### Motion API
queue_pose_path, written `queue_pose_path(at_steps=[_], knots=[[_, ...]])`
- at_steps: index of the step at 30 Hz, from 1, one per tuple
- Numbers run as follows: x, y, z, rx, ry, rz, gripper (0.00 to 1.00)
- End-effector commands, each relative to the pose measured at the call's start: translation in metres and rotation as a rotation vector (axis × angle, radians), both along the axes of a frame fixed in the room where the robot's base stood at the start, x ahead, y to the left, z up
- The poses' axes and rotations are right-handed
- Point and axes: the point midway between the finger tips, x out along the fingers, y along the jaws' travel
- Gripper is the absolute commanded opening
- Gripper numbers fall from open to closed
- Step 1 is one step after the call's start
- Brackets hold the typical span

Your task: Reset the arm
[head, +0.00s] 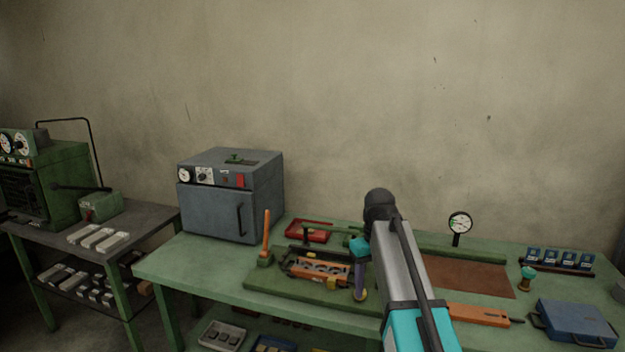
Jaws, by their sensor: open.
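My arm (405,270) rises from the bottom edge, right of centre, with a teal lower part and a grey upper link. It ends in a black rounded joint (380,204) in front of the wall, above the green bench (215,265).
A grey oven (232,195) stands at the bench's left end. An orange-topped fixture (322,270), a red tray (307,231), a round dial gauge (459,224), an orange tool (478,314) and a blue case (572,323) are on the bench. The space above is clear.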

Motion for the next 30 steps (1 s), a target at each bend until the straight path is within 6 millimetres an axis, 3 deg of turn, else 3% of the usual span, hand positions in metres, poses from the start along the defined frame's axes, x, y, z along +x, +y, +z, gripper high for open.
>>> queue_pose_path(at_steps=[11,17,30], knots=[[-0.004,-0.006,-0.034,0.0,0.051,-0.007,0.51],[-0.01,-0.007,-0.063,-0.001,0.094,-0.008,0.51],[-0.057,-0.007,-0.175,-0.002,0.262,-0.009,0.51]])
